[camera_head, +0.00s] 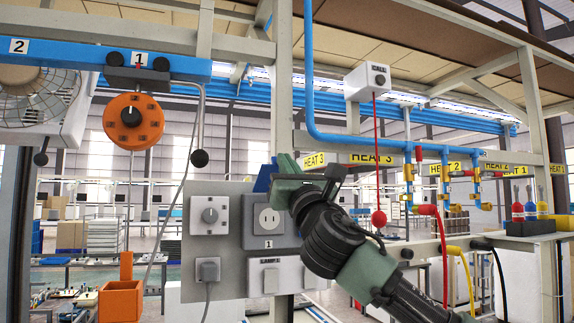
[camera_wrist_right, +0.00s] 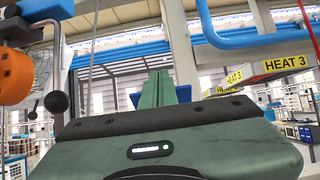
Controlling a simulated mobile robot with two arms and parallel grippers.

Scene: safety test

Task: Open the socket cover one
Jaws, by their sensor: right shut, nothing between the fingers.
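Socket one (camera_head: 268,219) is a grey box with a white outlet face and the label 1, on a grey panel. Its blue cover (camera_head: 265,178) stands raised at the top edge, and the outlet slots show. My right gripper (camera_head: 286,164) is shut and empty, at the right side of the raised cover; whether they touch I cannot tell. In the right wrist view the shut green fingers (camera_wrist_right: 160,88) stand in front of the blue cover (camera_wrist_right: 184,94), which shows on both sides of them. My left gripper is not in view.
The panel (camera_head: 230,255) also bears a knob switch (camera_head: 208,215), a plugged socket (camera_head: 208,270) and a lamp switch (camera_head: 275,275). A red ball on a cord (camera_head: 378,218) hangs right of my gripper.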

